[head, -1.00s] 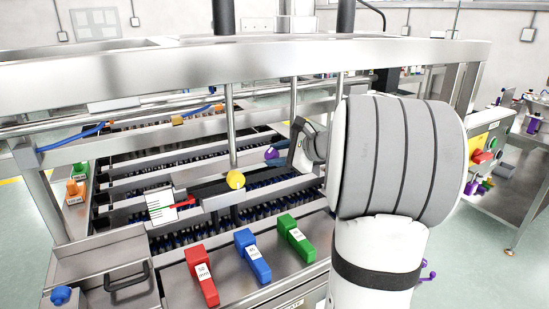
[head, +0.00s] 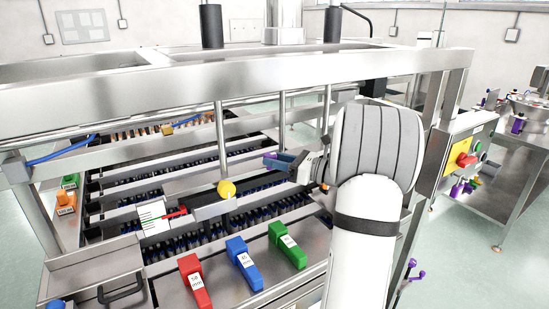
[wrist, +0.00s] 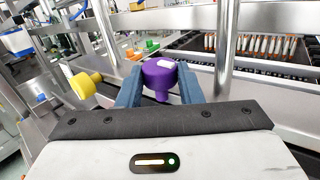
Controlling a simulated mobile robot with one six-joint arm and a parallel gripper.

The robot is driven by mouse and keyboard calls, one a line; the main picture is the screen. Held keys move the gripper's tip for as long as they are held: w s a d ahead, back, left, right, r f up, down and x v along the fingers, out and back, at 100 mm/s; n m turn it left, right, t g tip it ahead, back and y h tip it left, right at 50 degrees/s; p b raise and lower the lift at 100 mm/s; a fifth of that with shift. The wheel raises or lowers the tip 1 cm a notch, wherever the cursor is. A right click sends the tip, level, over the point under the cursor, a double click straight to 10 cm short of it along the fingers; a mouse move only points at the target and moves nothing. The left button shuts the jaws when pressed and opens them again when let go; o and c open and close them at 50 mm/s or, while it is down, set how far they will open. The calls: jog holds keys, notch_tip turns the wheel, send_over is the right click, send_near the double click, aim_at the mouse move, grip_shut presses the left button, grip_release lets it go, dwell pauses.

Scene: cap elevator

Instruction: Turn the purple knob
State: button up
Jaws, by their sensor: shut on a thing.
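The purple knob (wrist: 160,76) sits between the two blue-grey fingers of my gripper (wrist: 160,84) in the wrist view, one finger on each side. My gripper is shut on it. In the head view my gripper (head: 278,161) reaches in from the right at the machine's inner rail, and the knob is mostly hidden by the fingers. A yellow knob (head: 226,188) sits to the left on the same rail; it also shows left of my gripper in the wrist view (wrist: 87,84).
Vertical steel posts (head: 221,140) stand near my gripper under the thick upper frame (head: 250,75). Red (head: 195,280), blue (head: 244,264) and green (head: 287,245) blocks lie on the front ledge. A control box with a red button (head: 466,158) is at the right.

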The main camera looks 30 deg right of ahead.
jog(key=shift+d+f+m+t, duration=0.15)
jog(key=shift+m+t, duration=0.15)
jog(key=shift+m, duration=0.1)
dwell(0.3)
jog(key=o, duration=1)
jog(key=shift+d, duration=0.1)
jog(key=b+v, duration=0.1)
jog(key=v, duration=0.6)
jog(key=shift+s+d+f, duration=0.1)
jog(key=shift+s+d, duration=0.1)
jog(key=shift+s, duration=0.05)
